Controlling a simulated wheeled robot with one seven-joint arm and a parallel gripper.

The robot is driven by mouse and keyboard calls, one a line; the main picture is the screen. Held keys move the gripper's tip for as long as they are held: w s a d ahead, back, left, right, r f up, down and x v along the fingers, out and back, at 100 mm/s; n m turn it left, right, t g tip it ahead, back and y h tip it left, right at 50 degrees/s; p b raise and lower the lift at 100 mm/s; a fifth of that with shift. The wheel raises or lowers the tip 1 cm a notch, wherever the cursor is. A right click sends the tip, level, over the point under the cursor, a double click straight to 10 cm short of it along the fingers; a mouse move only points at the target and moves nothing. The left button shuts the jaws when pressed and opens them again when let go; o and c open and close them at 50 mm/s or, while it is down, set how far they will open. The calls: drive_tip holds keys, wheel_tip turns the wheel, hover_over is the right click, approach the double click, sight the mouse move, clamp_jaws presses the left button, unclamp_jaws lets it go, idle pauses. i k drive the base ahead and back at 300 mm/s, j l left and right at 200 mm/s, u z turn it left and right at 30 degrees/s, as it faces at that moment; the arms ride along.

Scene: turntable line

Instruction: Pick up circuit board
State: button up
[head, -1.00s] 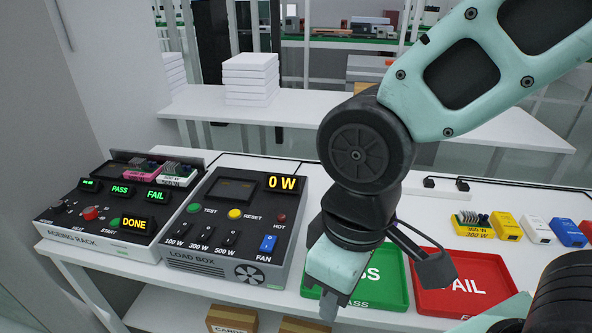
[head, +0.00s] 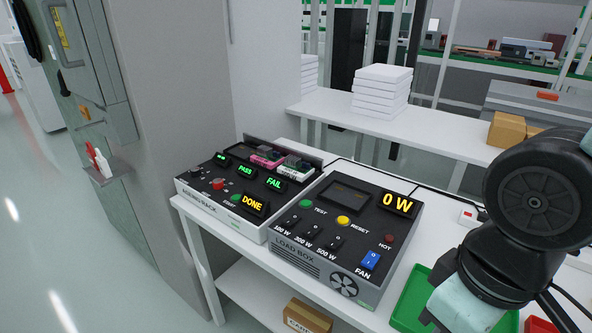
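Two small boards sit in the slots at the back of the ageing rack (head: 222,200): a pink one (head: 266,157) and a white one with green parts (head: 295,168). The rack's displays read PASS, FAIL and DONE. Which board the task means cannot be told. My gripper (head: 432,322) is at the lower right, over the green tray (head: 408,303), well apart from the boards. Its fingertips are small and partly cut by the frame's edge, so its opening does not show.
The load box (head: 345,240), reading 0 W, stands right of the rack. A red tray (head: 540,326) shows at the lower right edge. A grey cabinet wall (head: 190,90) rises on the left. Stacked white boxes (head: 381,92) stand on the bench behind. Open floor lies left.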

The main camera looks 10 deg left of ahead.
sight(292, 168)
drive_tip(key=k, duration=0.15)
drive_tip(key=i+j+u, duration=0.1)
drive_tip(key=j, duration=0.3)
drive_tip(key=j+u, duration=0.15)
drive_tip(key=j, duration=0.25)
drive_tip(key=i+j+u, duration=0.4)
drive_tip(key=i+j, duration=0.6)
drive_tip(key=i, duration=0.15)
